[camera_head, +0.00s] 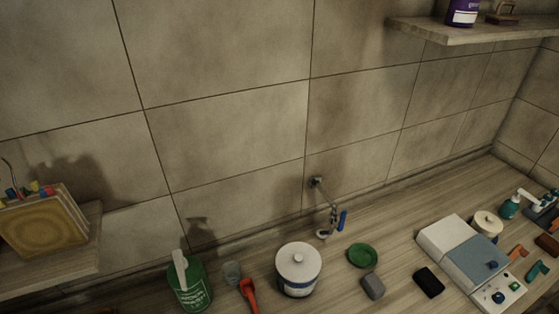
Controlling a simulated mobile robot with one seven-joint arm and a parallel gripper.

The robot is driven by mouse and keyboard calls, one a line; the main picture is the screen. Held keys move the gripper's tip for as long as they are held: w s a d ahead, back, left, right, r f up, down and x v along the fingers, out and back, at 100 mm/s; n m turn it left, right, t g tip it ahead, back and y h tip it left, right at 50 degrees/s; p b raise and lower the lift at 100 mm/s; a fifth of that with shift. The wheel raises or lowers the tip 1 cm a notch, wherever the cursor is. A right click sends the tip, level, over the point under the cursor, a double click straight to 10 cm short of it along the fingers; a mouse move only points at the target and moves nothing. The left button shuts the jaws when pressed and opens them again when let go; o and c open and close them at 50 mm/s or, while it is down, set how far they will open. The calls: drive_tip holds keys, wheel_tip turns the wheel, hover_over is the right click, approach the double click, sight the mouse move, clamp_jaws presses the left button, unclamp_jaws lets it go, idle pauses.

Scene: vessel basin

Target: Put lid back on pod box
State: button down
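A round white tub (298,282) with a dark band stands at the centre, with a pale knobbed lid (298,261) on top. A green round disc (362,256) lies flat to its right. I cannot tell for sure which of these is the pod box or its lid. My gripper is not in view.
A tap (333,213) is on the wall; a shelf (470,34) hangs above right.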

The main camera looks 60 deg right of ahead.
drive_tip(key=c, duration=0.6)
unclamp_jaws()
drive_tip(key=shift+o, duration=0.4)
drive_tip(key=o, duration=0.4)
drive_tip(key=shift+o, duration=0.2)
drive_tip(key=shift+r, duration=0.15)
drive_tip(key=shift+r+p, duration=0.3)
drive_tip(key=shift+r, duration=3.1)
